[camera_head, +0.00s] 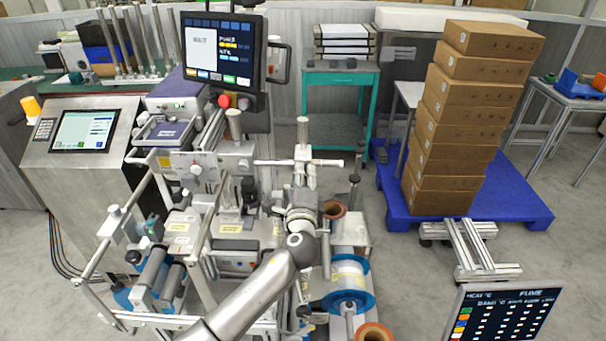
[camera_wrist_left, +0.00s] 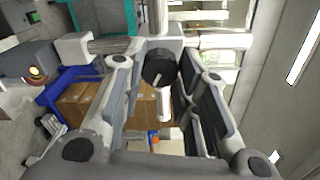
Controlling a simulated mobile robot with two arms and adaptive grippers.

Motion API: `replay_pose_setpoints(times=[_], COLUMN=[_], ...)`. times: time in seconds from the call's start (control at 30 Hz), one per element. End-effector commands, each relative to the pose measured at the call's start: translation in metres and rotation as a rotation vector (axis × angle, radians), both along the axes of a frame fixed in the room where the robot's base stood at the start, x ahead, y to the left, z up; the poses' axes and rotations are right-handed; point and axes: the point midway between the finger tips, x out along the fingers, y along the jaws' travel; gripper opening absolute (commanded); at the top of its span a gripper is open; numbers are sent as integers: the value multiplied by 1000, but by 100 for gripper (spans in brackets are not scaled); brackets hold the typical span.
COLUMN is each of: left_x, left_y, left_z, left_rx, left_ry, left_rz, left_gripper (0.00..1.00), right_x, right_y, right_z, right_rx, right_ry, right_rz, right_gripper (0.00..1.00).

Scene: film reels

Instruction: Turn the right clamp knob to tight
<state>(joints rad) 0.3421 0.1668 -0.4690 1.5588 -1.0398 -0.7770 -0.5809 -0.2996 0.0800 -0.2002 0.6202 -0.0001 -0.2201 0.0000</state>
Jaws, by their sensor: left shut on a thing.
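The right clamp knob (camera_wrist_left: 157,68) is a round black knob with a pale pointer line, between the fingers of my left gripper (camera_wrist_left: 165,76) in the left wrist view. The gripper is shut on it. In the head view my left gripper (camera_head: 303,195) is at the machine's right side, just below a pale T-shaped clamp (camera_head: 302,155). The knob is hidden there by the gripper and the clamp. The pointer is too small to read against any mark. My right gripper is not in view.
A screen (camera_head: 223,48) stands above the machine. A blue-flanged reel (camera_head: 348,282) and brown-rimmed cores (camera_head: 334,209) are close to my arm's right. Cardboard boxes (camera_head: 455,120) are stacked on a blue pallet (camera_head: 515,212) at the right. A lower screen (camera_head: 505,312) is at front right.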

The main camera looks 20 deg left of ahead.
Motion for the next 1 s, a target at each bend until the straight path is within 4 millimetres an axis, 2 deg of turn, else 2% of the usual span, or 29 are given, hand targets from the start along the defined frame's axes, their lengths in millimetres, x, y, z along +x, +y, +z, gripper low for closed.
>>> replay_pose_setpoints(times=[0.3,0.7,0.73,0.9,1.0], left_x=[0,0,0,0,0], left_y=[0,0,0,0,0], left_z=[-1,-1,-1,-1,0], left_rx=[71,77,77,76,75], left_ry=[22,23,23,23,22], left_rz=[1,0,0,0,0], left_gripper=[4,4,30,51,51], right_x=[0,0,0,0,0], right_y=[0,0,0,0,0], right_z=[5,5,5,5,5], right_rx=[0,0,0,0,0], right_ry=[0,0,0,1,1], right_rz=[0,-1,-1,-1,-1], right_gripper=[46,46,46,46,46])
